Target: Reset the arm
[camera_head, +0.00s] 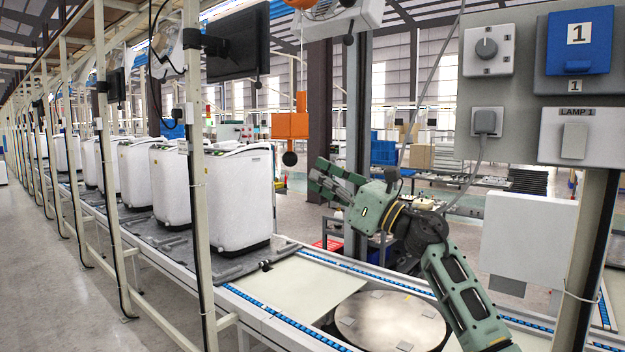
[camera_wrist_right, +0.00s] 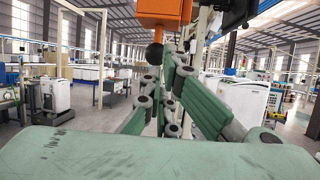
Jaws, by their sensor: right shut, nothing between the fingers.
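My right arm comes in from the lower right in the head view, bent at a dark joint. Its green right gripper (camera_head: 330,180) points left and slightly up over the conveyor line. In the right wrist view the gripper's fingers (camera_wrist_right: 168,95) lie close together with nothing between them. The gripper is apart from the white machines. My left gripper does not show in either view.
White washing machines (camera_head: 238,196) stand in a row on the conveyor at left. A round metal plate (camera_head: 390,322) lies below my right arm. An orange hanging device (camera_head: 291,125) is beyond the gripper. A grey control panel (camera_head: 520,85) stands at right.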

